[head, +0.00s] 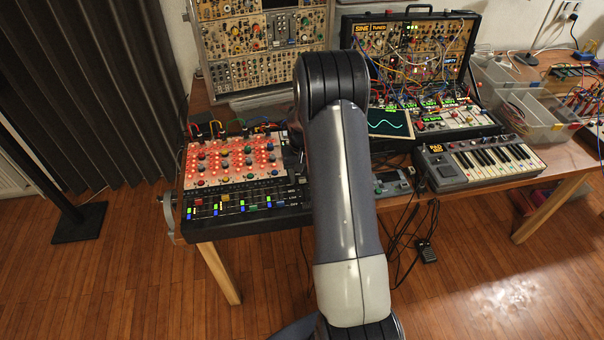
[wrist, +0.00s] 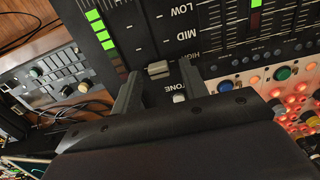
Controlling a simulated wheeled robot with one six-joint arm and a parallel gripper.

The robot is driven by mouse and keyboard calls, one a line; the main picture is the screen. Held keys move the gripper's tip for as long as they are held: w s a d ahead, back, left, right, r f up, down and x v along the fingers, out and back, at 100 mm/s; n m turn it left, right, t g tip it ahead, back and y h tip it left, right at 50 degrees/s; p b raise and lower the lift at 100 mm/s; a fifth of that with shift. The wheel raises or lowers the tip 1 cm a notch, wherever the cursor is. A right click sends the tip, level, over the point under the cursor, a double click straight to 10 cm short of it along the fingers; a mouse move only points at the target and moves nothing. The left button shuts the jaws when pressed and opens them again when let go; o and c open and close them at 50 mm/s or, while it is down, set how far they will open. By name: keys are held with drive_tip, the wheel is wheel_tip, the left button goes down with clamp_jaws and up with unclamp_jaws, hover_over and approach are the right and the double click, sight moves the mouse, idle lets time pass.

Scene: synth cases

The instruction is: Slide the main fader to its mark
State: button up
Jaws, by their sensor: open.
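The mixer panel (head: 232,207) is the dark front strip of the console at the table's left, with several coloured fader caps and green and blue lights. In the wrist view the panel (wrist: 165,35) shows the labels LOW, MID, HIGH and TONE. A grey fader cap (wrist: 159,70) lies between the fingertips of my gripper (wrist: 160,67), with gaps on both sides. The fingers are open, and no contact shows. I cannot tell for sure that this cap is the main fader, and I make out no clear mark. In the head view my arm hides the gripper.
Red-lit knobs (head: 235,158) rise behind the faders; they also show right of my gripper in the wrist view (wrist: 290,98). A small grey device (head: 392,185) and cables lie right of the console. A keyboard (head: 480,162) stands farther right.

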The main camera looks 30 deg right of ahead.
drive_tip(key=shift+c, duration=0.3)
clamp_jaws()
idle(0.3)
